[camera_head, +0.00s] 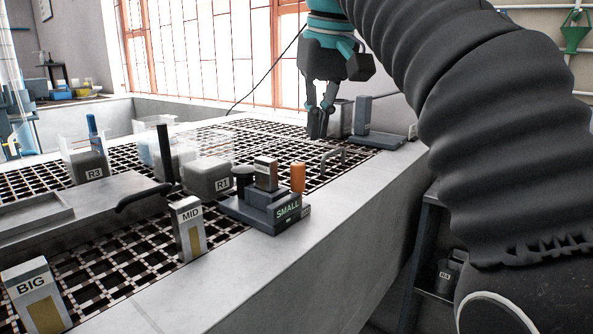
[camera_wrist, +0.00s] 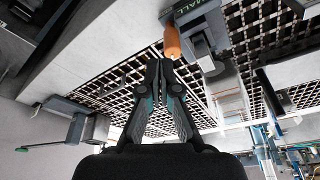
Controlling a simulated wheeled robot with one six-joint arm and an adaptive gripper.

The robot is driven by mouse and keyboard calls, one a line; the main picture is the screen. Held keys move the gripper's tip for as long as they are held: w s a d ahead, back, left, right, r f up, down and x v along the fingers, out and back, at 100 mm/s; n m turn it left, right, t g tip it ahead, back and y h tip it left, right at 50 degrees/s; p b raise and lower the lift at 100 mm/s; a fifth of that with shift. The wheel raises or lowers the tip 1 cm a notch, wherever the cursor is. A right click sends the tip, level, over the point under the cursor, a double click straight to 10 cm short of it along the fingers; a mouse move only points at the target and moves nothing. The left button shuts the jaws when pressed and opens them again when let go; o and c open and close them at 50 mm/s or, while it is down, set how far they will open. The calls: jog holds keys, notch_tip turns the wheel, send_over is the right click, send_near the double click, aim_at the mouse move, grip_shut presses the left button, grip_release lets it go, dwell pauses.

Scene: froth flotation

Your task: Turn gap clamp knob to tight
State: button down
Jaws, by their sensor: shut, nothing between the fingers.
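Which of these is the gap clamp knob I cannot tell for sure. My gripper (camera_head: 319,124) hangs above the grating, behind and apart from the device, shut and empty. In the wrist view my gripper (camera_wrist: 160,68) has its fingertips together, and the orange cylinder (camera_wrist: 172,42) appears just beyond them. The black part is not clear there.
A grey stand (camera_head: 377,138) and a metal cup are close to my gripper's right. Boxes marked "MID" (camera_head: 188,229) and "BIG" (camera_head: 36,296) stand at the front left. Clear containers with grey blocks (camera_head: 208,179) and a black upright post (camera_head: 165,152) crowd the grating left of the device.

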notch_tip(320, 180, down, 6)
jog(key=b, duration=0.3)
jog(key=shift+w+a+b, duration=0.15)
jog(key=shift+a+b, duration=0.2)
jog(key=shift+a, duration=0.05)
jog(key=shift+s+a+p, duration=0.3)
jog(key=shift+a+p, duration=0.25)
jog(key=shift+p, duration=0.55)
dwell(0.6)
jog(key=shift+a+p, duration=0.5)
jog(key=shift+p, duration=0.25)
dwell(0.3)
jog(key=shift+s, duration=0.2)
jog(key=v, duration=0.5)
jog(key=shift+w+a+r, duration=0.2)
jog(key=shift+w+r, duration=0.1)
jog(key=shift+r, duration=0.25)
